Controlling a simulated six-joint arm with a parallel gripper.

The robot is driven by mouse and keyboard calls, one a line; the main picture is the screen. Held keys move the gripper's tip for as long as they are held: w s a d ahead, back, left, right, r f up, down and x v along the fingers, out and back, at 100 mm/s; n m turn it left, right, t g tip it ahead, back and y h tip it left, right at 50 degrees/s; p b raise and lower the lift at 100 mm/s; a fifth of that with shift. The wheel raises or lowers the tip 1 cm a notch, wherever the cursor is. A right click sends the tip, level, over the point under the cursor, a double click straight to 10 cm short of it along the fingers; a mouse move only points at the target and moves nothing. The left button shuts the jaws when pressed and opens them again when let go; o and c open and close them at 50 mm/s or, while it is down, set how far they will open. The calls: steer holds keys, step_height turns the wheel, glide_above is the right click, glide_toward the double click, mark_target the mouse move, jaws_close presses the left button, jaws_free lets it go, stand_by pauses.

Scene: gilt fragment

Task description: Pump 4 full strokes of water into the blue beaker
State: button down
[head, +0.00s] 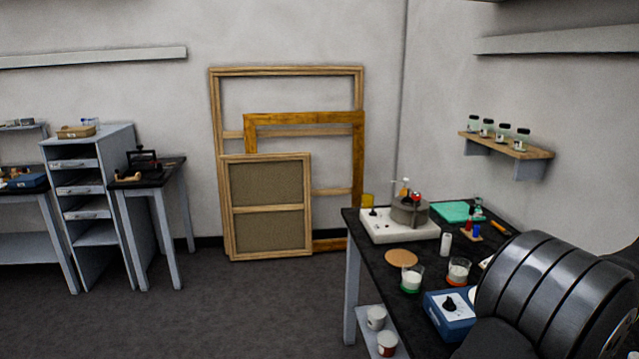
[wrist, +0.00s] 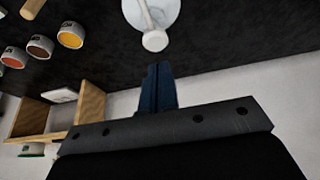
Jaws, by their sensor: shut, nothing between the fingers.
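In the wrist view my gripper (wrist: 158,90) points at the black bench top with its dark blue fingers shut together and empty. Just beyond the fingertips stands a white piece with a round knob (wrist: 155,40), a rod and a pale round base (wrist: 168,12); it looks like the pump's plunger. The fingertips appear close to the knob; I cannot tell whether they touch. I cannot make out a blue beaker in either view. In the head view my dark arm covers the right part of the bench, and the gripper is hidden.
In the head view, a beaker with a green base (head: 411,281), one with an orange base (head: 458,273), a blue dial box (head: 450,313) and a cork disc (head: 401,258) stand on the bench. The wrist view shows several coloured pots (wrist: 40,46) and a wooden rack (wrist: 90,103) at left.

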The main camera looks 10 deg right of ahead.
step_height(320, 180, up, 4)
steer(key=shift+r, duration=0.25)
stand_by(0.4)
steer(key=shift+f, duration=3.6)
